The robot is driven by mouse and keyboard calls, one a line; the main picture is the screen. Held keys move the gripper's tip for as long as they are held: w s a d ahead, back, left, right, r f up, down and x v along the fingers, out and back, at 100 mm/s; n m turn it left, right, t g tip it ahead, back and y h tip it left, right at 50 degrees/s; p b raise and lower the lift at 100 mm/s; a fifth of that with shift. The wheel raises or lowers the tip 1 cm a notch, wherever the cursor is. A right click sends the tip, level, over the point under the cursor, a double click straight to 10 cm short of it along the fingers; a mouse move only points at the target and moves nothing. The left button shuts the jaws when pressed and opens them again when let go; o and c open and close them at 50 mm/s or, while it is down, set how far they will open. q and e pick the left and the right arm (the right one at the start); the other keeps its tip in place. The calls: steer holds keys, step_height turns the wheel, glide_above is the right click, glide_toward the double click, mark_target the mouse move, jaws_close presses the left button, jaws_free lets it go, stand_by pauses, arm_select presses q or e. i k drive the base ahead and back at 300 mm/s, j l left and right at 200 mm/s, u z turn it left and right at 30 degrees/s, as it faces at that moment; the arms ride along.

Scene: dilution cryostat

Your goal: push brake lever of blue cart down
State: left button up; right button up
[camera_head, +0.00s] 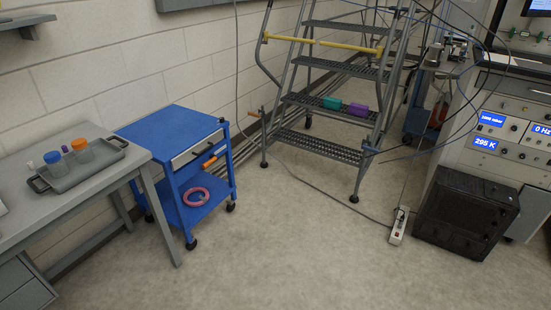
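The blue cart (176,131) stands against the wall at the left, beside the end of a grey table. It has a pale drawer front (197,150), a lower shelf and black casters. An orange bar-like part (210,162) shows just below the drawer front, on the cart's right side. I cannot tell whether it is the brake lever or a loose tool. No other part is clearly a brake lever. Neither of my grippers is in view.
A pink ring (196,197) lies on the cart's lower shelf. The grey table (85,199) holds a tray (79,171) with capped containers. A rolling stair (318,145) stands behind, right of the cart. A black box (465,213) and power strip (398,225) are at right. The front floor is clear.

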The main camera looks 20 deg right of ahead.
mark_target(212, 157)
steer(key=z, duration=0.25)
steer(key=i+l+u, duration=0.1)
steer(key=i+l, duration=0.5)
steer(key=i+l+u, duration=0.1)
steer(key=i+l, duration=0.55)
steer(key=i+l+u, duration=0.1)
steer(key=i+l, duration=0.55)
steer(key=i+l+u, duration=0.1)
steer(key=i+l, duration=0.5)
steer(key=l, duration=0.2)
